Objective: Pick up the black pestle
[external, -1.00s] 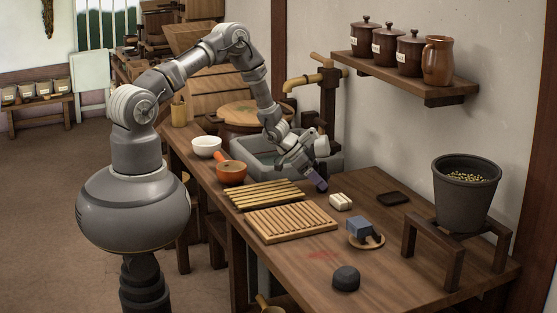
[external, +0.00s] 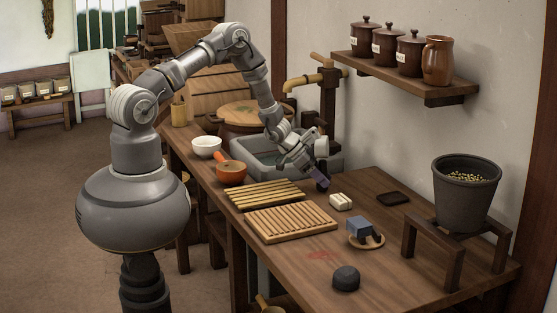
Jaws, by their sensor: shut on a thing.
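My gripper (external: 318,178) points down and to the right, just past the front corner of the stone sink, near the back of the wooden bench. It is shut on a small dark thing, the black pestle (external: 324,188), which shows only as a dark end below the fingertips. Most of it is hidden by the fingers. I cannot tell how far it is above the bench.
Slatted wooden racks (external: 291,222) lie in front of my gripper. A cream block (external: 341,202) and a dark dish (external: 393,198) are to its right. The sink (external: 245,160) is left.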

